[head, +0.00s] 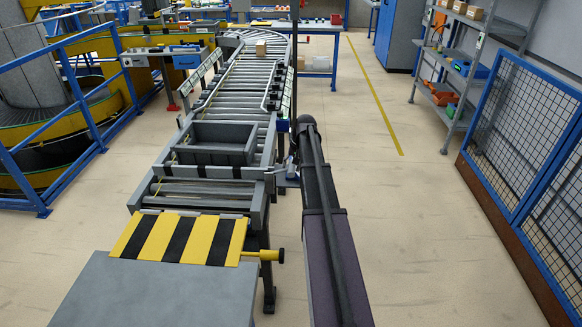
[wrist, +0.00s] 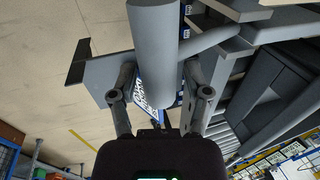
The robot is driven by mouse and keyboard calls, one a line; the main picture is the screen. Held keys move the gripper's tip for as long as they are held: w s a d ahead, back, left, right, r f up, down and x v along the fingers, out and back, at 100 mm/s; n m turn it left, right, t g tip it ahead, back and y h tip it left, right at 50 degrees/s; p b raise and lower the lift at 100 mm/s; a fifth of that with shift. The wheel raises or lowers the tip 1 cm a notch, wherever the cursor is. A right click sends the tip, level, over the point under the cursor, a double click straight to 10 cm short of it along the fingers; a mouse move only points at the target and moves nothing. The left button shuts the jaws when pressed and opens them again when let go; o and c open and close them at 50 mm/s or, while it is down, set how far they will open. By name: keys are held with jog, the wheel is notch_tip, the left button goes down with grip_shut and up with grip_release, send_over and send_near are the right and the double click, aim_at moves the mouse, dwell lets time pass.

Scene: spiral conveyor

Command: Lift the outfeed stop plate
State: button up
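A grey crossbar (head: 215,173), which looks like the outfeed stop plate, lies across the conveyor just in front of a dark grey tote (head: 212,143). A grey bar sticks out from its right end, close to my arm's far end. In the wrist view a thick grey round bar (wrist: 154,40) fills the upper middle. In the head view the gripper is mostly hidden by my arm.
A cardboard box (head: 261,47) is farther up the rollers (head: 240,82). Floor is clear on the right, up to a blue mesh fence (head: 520,130).

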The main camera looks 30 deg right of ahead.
grip_shut()
jog(key=shift+a+f, duration=0.1)
jog(key=shift+a, duration=0.05)
